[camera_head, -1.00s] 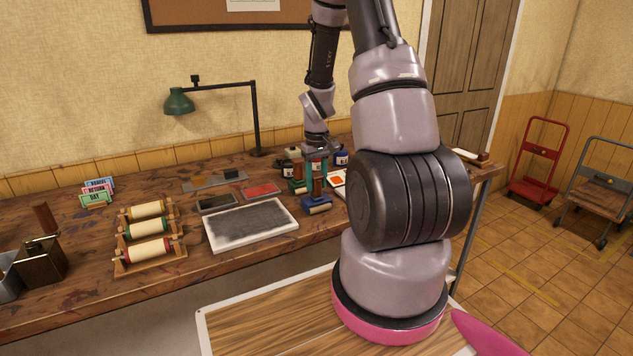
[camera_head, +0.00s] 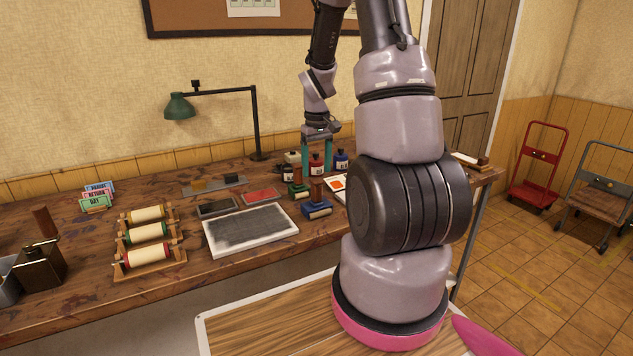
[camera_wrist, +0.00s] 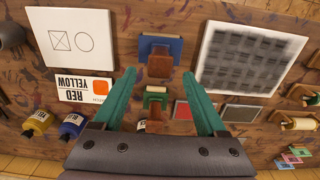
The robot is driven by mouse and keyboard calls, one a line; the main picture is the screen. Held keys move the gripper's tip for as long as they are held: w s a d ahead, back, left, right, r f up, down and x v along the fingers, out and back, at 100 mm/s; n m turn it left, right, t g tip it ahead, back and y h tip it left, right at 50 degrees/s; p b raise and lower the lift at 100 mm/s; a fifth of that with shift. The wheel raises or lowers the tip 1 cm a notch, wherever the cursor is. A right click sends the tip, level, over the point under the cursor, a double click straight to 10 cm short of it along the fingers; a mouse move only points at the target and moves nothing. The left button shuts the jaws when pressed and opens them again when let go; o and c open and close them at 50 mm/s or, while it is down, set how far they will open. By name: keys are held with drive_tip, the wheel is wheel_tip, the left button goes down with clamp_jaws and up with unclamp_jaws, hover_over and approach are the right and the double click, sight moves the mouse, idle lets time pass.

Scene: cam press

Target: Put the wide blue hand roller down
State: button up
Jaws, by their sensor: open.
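The wide blue hand roller (camera_head: 317,209) rests on the workbench, its brown handle pointing up, just right of the white-framed slab. In the wrist view the blue roller (camera_wrist: 174,46) lies beyond my fingertips, with its brown handle (camera_wrist: 160,65) towards me. My gripper (camera_head: 317,170) is open and empty above the roller, apart from it. In the wrist view my two teal fingers (camera_wrist: 159,74) are spread wide. A smaller green hand roller (camera_wrist: 155,97) shows between them, lower down on the bench.
A white-framed dark slab (camera_head: 250,230) lies left of the blue roller. Ink bottles (camera_head: 341,160) stand behind it. A red-and-yellow card (camera_wrist: 84,88) and a white sheet (camera_wrist: 72,40) lie beside it. A rack of rollers (camera_head: 150,262) and a lamp (camera_head: 180,105) are further left.

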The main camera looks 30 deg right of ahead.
wheel_tip(320, 180, up, 5)
drive_tip(key=shift+r, duration=0.1)
drive_tip(key=s+a+r+m+t, duration=0.1)
drive_tip(key=s+a+r+t, duration=0.1)
drive_tip(key=s+a+r, duration=0.2)
drive_tip(key=s+a+r+m+t+y, duration=0.1)
drive_tip(key=s+a+r+m+t, duration=0.1)
drive_tip(key=s+a+r, duration=0.3)
drive_tip(key=s+a+r+m+t+y, duration=0.1)
drive_tip(key=s+a+r+t, duration=0.2)
drive_tip(key=s+r, duration=0.7)
wheel_tip(320, 180, up, 4)
drive_tip(key=shift+s+a+f+m, duration=0.15)
drive_tip(key=shift+s+a+m, duration=0.15)
drive_tip(key=shift+a, duration=0.4)
